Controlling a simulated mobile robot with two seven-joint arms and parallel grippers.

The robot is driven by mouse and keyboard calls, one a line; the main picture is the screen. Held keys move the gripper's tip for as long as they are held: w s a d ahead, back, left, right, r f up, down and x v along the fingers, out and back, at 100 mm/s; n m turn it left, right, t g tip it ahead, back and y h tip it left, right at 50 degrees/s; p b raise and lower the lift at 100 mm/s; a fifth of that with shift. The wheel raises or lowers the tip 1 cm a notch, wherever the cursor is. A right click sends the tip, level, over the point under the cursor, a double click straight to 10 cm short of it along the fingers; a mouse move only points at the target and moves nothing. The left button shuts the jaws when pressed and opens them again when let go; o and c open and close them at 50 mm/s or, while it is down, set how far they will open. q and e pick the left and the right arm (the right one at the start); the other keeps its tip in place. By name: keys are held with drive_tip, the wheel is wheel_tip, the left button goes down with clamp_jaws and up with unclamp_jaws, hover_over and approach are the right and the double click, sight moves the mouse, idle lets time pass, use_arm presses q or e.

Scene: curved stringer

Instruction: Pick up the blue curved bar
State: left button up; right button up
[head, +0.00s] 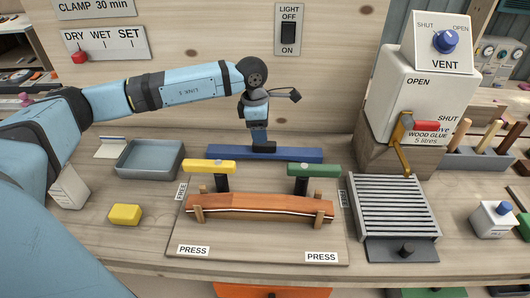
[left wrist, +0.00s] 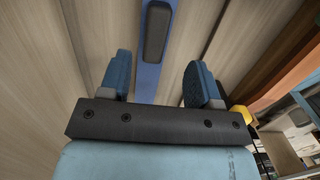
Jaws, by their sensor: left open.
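The blue curved bar (head: 302,155) lies along the back of the bench, behind the yellow and green clamp bars. A black block (head: 264,150) sits at its middle. My left gripper (head: 260,138) points down just above that block. In the left wrist view the blue bar (left wrist: 148,84) runs between the two blue-padded fingers of my open left gripper (left wrist: 158,82), with the black block (left wrist: 157,34) on it. The fingers stand apart on either side and nothing is held. Whether a finger touches the bar cannot be told. My right gripper is out of view.
A wooden curved piece (head: 258,206) rests on the press board (head: 262,244), below the yellow bar (head: 208,167) and green bar (head: 314,170). A grey tray (head: 149,160) and yellow block (head: 125,214) are at left. A slatted rack (head: 396,207) and glue dispenser (head: 412,95) stand right.

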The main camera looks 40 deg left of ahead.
sight(264, 151)
use_arm(q)
drive_tip(key=shift+w+d+f, duration=0.1)
drive_tip(key=shift+w+f, duration=0.05)
drive_tip(key=shift+f, duration=0.85)
drive_tip(key=shift+w+d+f, duration=0.1)
drive_tip(key=shift+w+f, duration=0.1)
drive_tip(key=shift+f, duration=0.75)
drive_tip(key=shift+w+d+f, duration=0.1)
drive_tip(key=shift+w+f, duration=0.05)
drive_tip(key=shift+f, duration=0.85)
clamp_jaws()
drive_tip(key=shift+r, duration=0.1)
